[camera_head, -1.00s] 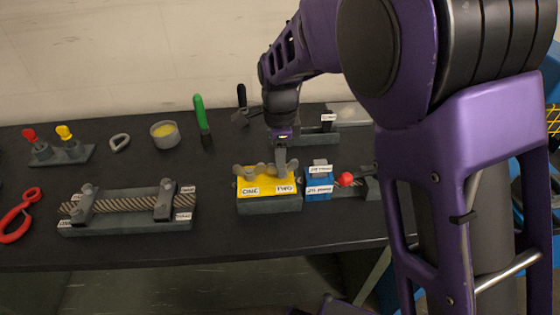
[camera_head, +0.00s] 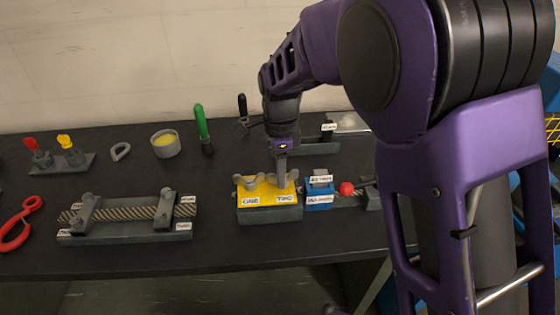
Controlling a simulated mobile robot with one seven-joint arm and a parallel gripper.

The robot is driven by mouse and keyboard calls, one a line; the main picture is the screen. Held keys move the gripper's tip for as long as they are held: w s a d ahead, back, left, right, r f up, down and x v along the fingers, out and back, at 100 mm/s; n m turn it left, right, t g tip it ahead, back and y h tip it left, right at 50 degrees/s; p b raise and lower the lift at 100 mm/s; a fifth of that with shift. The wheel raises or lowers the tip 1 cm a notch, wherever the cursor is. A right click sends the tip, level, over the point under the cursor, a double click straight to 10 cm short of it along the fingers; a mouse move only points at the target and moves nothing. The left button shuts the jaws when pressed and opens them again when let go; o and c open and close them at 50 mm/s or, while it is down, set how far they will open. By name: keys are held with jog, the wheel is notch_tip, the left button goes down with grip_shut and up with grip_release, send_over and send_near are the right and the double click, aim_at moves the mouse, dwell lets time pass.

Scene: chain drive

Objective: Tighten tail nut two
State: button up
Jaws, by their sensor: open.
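A yellow-topped block (camera_head: 262,201) on a grey base sits near the middle of the table, with white labels reading ONE and TWO on its front. A grey wing nut (camera_head: 247,183) stands above ONE. Tail nut two, another grey wing nut (camera_head: 291,180), stands above TWO and is partly covered by my gripper. My gripper (camera_head: 280,179) points straight down at nut two, with its fingertips at the nut's height. It is open; whether the fingers touch the nut cannot be told from here.
A blue block (camera_head: 319,190) with white labels and a red ball (camera_head: 346,188) are close on the right. A rope on a clamp stand (camera_head: 130,230) lies left. A green-handled tool (camera_head: 202,125) and a round tin (camera_head: 165,144) stand behind. Bare table lies left of the yellow block.

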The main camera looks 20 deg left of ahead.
notch_tip(320, 180, up, 17)
jog(key=shift+r, duration=0.2)
dwell(0.5)
jog(key=f+m, duration=0.6)
jog(key=m, duration=0.5)
jog(key=f+m+b, duration=0.1)
jog(key=f+m, duration=0.5)
jog(key=m, duration=0.6)
jog(key=d+f+m+b, duration=0.1)
jog(key=f+m, duration=0.4)
jog(key=m, duration=0.6)
jog(key=shift+w+f+m, duration=0.3)
jog(key=shift+f+m, duration=0.1)
